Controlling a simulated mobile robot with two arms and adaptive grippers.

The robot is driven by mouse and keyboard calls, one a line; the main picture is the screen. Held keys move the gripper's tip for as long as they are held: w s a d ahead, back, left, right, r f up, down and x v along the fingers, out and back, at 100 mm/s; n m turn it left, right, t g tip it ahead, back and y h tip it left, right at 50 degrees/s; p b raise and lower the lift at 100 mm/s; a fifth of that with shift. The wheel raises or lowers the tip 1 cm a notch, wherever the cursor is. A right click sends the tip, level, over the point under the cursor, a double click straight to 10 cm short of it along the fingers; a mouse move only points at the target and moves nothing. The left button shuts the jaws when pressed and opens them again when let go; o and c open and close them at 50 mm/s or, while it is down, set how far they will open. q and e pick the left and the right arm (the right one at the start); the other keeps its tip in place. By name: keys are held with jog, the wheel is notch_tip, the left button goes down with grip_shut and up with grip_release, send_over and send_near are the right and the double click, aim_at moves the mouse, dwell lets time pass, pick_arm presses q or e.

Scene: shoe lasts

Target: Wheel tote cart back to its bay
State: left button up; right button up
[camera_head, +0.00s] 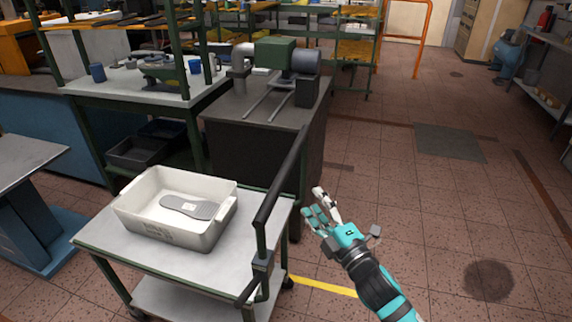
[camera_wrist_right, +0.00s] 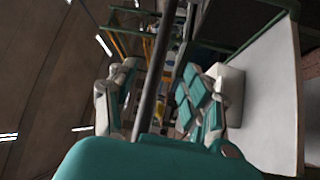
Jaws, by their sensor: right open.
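The tote cart (camera_head: 110,240) stands at the lower left of the head view, with a pale top, a lower shelf and a dark green frame. A white tote (camera_head: 165,235) holding a grey sole-shaped piece (camera_head: 190,207) sits on its top. The cart's dark push handle (camera_head: 281,178) slants up along its right side. My right gripper (camera_head: 313,203) is open just right of the handle. In the right wrist view, a dark bar (camera_wrist_right: 158,75) runs between its open fingers (camera_wrist_right: 155,100); I cannot tell whether they touch it. My left gripper is out of view.
A bench with a green-and-grey machine (camera_head: 275,55) stands close behind the cart. A blue-based table (camera_head: 30,210) stands at its left. A yellow floor line (camera_head: 322,287) runs by the cart's right side. The tiled floor at right is mostly free, with a dark mat (camera_head: 450,142).

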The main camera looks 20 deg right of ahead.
aim_at(289, 166)
jog(key=x, duration=0.4)
jog(key=b+x, duration=0.1)
jog(key=x, duration=0.4)
jog(key=b+x, duration=0.1)
jog(key=x, duration=0.3)
jog(key=shift+w+f, duration=0.25)
jog(key=shift+w+a+r, duration=0.1)
jog(key=shift+w+r, duration=0.05)
jog(key=shift+w, duration=0.35)
grip_shut()
